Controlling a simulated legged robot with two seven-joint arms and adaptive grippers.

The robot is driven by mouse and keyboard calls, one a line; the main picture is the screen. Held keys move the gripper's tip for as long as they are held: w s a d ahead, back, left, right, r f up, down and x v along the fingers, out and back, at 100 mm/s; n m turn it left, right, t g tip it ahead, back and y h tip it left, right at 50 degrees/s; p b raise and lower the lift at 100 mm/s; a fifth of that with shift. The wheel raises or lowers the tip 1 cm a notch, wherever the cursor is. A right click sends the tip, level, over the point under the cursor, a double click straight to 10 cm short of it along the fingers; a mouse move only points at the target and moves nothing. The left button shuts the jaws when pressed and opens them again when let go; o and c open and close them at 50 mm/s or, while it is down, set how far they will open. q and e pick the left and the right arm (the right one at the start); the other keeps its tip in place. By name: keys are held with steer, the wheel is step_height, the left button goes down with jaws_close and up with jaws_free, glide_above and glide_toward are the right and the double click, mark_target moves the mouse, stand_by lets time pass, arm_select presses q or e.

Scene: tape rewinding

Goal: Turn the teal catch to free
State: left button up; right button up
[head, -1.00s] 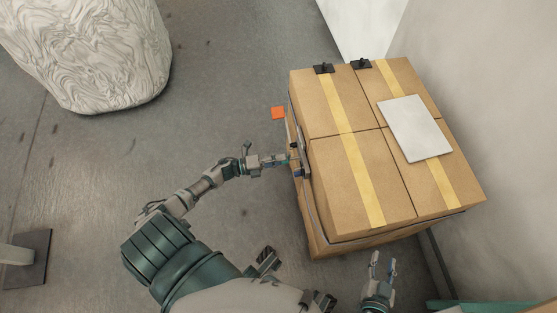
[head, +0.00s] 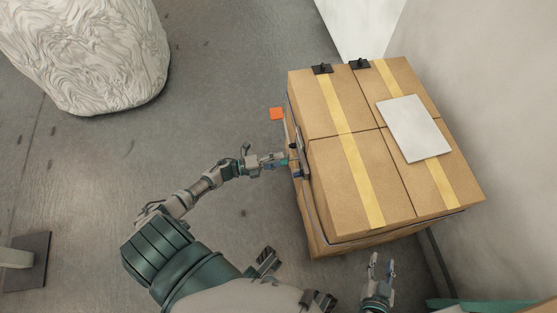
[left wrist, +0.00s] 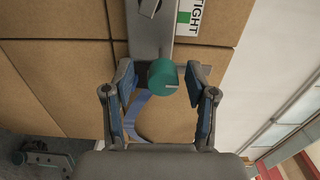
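The teal catch (left wrist: 164,79), a short round knob, sits on a grey metal strip (left wrist: 148,38) on the side of the box stack. In the left wrist view it lies between the fingertips of my left gripper (left wrist: 164,92). The fingers are apart, with a gap on the left and a smaller one on the right. In the head view my left gripper (head: 283,162) is at the left side of the stack. My right gripper (head: 380,268) is open and empty near the stack's front.
Taped cardboard boxes (head: 355,185) form the stack, with a white sheet (head: 415,128) and two black clips (head: 322,69) on top. A blue band (left wrist: 137,112) curves below the catch.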

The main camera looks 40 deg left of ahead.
arm_select(q)
steer(key=shift+s, duration=0.1)
steer(key=v, duration=1.2)
steer(key=shift+a, duration=0.1)
